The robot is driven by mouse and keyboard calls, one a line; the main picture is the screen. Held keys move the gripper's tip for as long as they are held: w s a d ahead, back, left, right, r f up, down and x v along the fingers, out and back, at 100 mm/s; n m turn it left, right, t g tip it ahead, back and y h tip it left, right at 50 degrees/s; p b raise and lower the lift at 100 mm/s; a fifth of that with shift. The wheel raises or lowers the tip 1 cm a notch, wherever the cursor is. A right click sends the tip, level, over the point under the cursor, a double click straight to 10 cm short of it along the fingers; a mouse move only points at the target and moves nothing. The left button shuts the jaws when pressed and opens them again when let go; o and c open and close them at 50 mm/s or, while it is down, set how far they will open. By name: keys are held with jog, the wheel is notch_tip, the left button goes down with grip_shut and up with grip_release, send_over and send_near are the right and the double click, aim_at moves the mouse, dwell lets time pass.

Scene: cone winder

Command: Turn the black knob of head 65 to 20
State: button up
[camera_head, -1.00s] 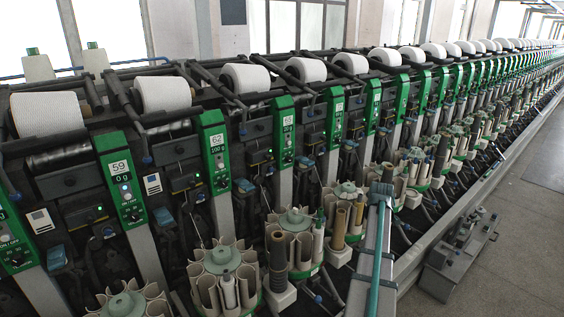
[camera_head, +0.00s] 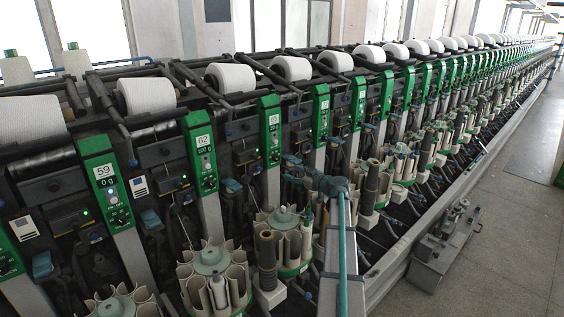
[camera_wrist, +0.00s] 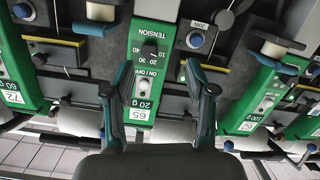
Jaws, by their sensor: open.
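The green panel of head 65 (camera_wrist: 151,22) stands upside down in the middle of the wrist view. Its label reads 65 and 20 g. Its black knob (camera_wrist: 149,48) sits beside the TENSION scale marked 10 to 40; the pointer setting is too small to read surely. My gripper (camera_wrist: 157,68) is open, one finger on each side of the panel, with the knob between and slightly beyond the tips. Nothing is held.
Neighbouring green panels (camera_wrist: 262,98) stand on both sides, with dark machine parts between.

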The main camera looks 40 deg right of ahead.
aim_at(278, 159)
jog(key=shift+t, duration=0.8)
jog(key=w+p, duration=0.1)
jog(key=w, duration=0.2)
jog(key=w+r+p, duration=0.1)
jog(key=w+p, duration=0.1)
jog(key=w, duration=0.2)
jog(key=w+p, duration=0.1)
jog(key=w, duration=0.3)
jog(key=shift+w+d+r, duration=0.1)
jog(key=shift+d+r, duration=0.15)
jog(key=shift+r, duration=0.1)
grip_shut()
